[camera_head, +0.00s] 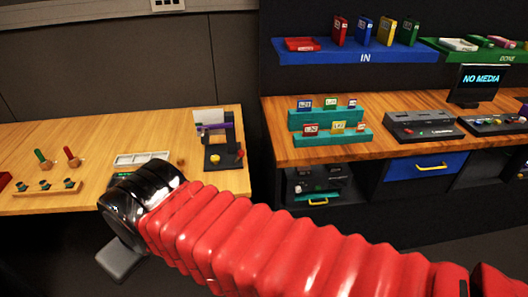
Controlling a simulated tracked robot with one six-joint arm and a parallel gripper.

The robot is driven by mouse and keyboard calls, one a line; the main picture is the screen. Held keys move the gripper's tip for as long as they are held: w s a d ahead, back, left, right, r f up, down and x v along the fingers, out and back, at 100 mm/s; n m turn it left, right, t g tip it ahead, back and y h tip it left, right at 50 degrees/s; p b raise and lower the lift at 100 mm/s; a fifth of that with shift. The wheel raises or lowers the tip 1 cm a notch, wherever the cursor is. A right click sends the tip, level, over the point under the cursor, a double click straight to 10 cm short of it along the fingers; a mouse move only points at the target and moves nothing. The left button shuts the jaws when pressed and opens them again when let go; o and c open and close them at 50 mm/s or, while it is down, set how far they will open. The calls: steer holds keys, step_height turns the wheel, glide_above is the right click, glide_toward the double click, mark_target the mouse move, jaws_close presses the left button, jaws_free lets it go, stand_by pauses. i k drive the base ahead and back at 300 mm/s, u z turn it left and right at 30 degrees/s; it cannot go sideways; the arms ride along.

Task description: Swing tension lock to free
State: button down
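My red ribbed arm crosses the lower middle of the head view and ends in a glossy black wrist (140,203) in front of the left bench's edge. The fingers of my gripper cannot be made out. A grey flat piece (119,262) shows below the wrist; I cannot tell if it is part of my gripper. I cannot pick out the tension lock or its position. A pale-topped panel (140,158) on the left bench is partly hidden behind my wrist. Right of it stands a dark device (222,157) with a yellow knob and a purple bar.
The left wooden bench (60,140) also holds a wooden board (45,190) with several pegs, and a green and a red handle. The right bench (375,110) carries teal racks, dark consoles and a "NO MEDIA" screen (480,82). Blue "IN" and green "DONE" shelves hang above.

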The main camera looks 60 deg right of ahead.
mark_target(240, 153)
steer(key=z, duration=0.65)
steer(key=i, duration=0.95)
